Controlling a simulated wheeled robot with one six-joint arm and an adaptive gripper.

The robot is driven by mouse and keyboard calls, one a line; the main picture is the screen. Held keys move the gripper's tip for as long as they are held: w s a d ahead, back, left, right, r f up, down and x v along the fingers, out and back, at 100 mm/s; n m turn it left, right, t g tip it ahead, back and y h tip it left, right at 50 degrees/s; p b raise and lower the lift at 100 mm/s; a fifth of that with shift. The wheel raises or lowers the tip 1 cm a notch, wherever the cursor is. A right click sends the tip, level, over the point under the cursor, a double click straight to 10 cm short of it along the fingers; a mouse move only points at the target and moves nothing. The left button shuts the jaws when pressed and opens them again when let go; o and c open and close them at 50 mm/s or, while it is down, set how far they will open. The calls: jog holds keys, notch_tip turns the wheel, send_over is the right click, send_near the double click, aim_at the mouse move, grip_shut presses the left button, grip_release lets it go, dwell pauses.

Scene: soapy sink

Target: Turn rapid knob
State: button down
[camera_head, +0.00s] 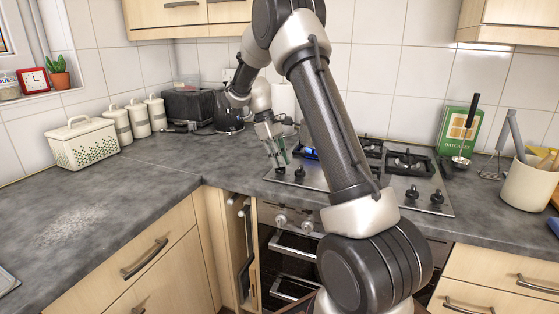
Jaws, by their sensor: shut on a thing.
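The gas hob (447,209) is set in the grey counter, with black knobs along its front edge. The leftmost knob (280,171) is partly covered by my fingertips. A second knob (299,172) stands just right of it, and two more, a right-side knob (411,192) and the far-right knob (437,197), sit on the right. My gripper (277,162) points down at the hob's left front corner, shut on the leftmost knob. A blue glow like a flame (311,154) shows at the left burner, mostly hidden by my arm.
A black kettle (228,112) stands behind my gripper. White canisters (139,118) and a bread box (82,142) stand at the left. The left counter is largely clear.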

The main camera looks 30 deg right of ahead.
jog(key=m+y, duration=0.1)
jog(key=m, duration=0.3)
jog(key=shift+d+m+g+y, duration=0.1)
jog(key=shift+m+g+y, duration=0.2)
jog(key=shift+m+y, duration=0.1)
jog(key=m+y, duration=0.1)
jog(key=m, duration=0.2)
jog(key=shift+m+y, duration=0.3)
jog(key=m+y, duration=0.1)
jog(key=m, duration=0.2)
jog(key=shift+d+m, duration=0.1)
jog(key=shift+m, duration=0.2)
jog(key=shift+m+t+y, duration=0.7)
jog(key=shift+m+t, duration=0.2)
jog(key=shift+m, duration=1)
